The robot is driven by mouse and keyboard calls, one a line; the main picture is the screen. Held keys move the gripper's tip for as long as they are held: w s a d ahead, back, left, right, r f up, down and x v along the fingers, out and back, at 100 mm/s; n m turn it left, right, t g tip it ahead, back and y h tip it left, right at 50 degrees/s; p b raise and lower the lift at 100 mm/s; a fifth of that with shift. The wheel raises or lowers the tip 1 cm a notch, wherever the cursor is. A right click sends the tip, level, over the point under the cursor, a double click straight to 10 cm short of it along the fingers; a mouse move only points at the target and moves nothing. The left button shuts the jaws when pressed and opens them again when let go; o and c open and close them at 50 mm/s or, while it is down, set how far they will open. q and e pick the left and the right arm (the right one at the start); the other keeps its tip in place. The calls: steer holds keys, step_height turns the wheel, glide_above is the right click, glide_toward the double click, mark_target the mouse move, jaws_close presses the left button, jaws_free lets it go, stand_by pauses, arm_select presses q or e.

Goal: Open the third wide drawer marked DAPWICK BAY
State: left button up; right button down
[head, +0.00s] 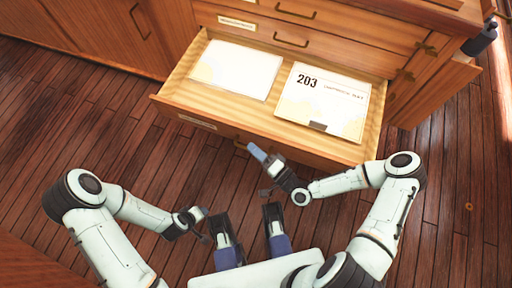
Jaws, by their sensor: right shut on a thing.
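A wide wooden drawer (178,99) in the head view is pulled well out of the cabinet. Two charts lie in it: a pale one (236,70) on the left and one marked 203 (322,103) on the right. A small label (197,121) on its front is too small to read. My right gripper (250,148) is shut on the brass handle (239,145) at the middle of the drawer front and partly hides it. My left gripper (203,214) is low, apart from the drawer; its finger gap is not clear.
Closed drawers with brass handles (290,41) are above the open one; one has a pale label (237,23). Wooden cabinets (120,30) stand at the left. A dark object (481,39) is at the cabinet's right edge. The plank floor (90,135) is clear at the left.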

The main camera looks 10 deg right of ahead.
stand_by(0.3)
steer(key=c, duration=1.2)
jaws_free()
steer(key=shift+s, duration=0.1)
arm_select(q)
steer(key=shift+s+d+r+p, duration=0.45)
steer(key=shift+s+r, duration=0.1)
steer(key=shift+s, duration=0.2)
arm_select(e)
steer(key=v, duration=1.3)
steer(key=shift+s+d, duration=0.1)
steer(key=shift+s, duration=0.1)
steer(key=shift+f, duration=0.1)
